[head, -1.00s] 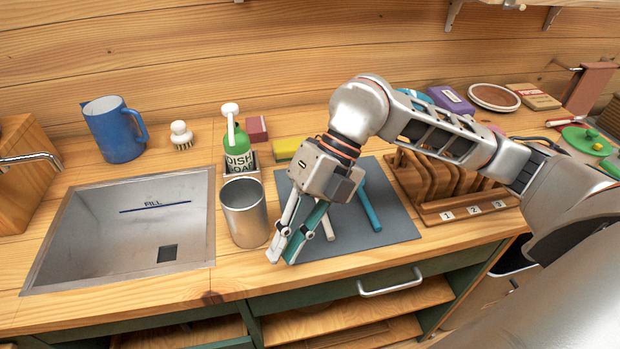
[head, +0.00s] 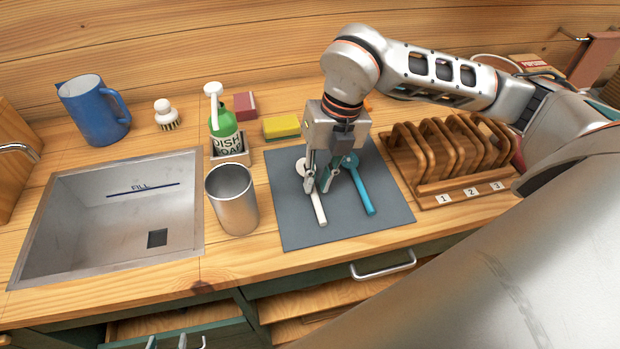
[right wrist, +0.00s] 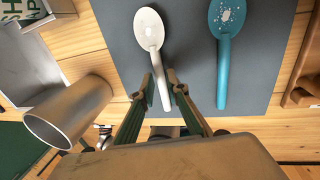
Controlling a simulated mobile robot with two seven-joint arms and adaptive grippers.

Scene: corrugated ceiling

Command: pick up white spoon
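The white spoon (head: 319,209) lies on the grey mat, its bowl toward the back and its handle toward the front edge. My right gripper (head: 317,186) points down over its handle. In the right wrist view, the open fingers (right wrist: 161,82) stand on either side of the handle of the white spoon (right wrist: 151,32), with small gaps; whether they touch it or how high they are is hard to tell. A blue spoon (head: 361,190) lies to the right on the mat and also shows in the wrist view (right wrist: 224,60). My left gripper is not in view.
A metal cup (head: 232,200) stands left of the grey mat (head: 285,225), beside the sink (head: 90,225). A soap bottle (head: 221,125) and a yellow sponge (head: 282,126) are behind. A wooden rack (head: 445,160) stands right of the mat.

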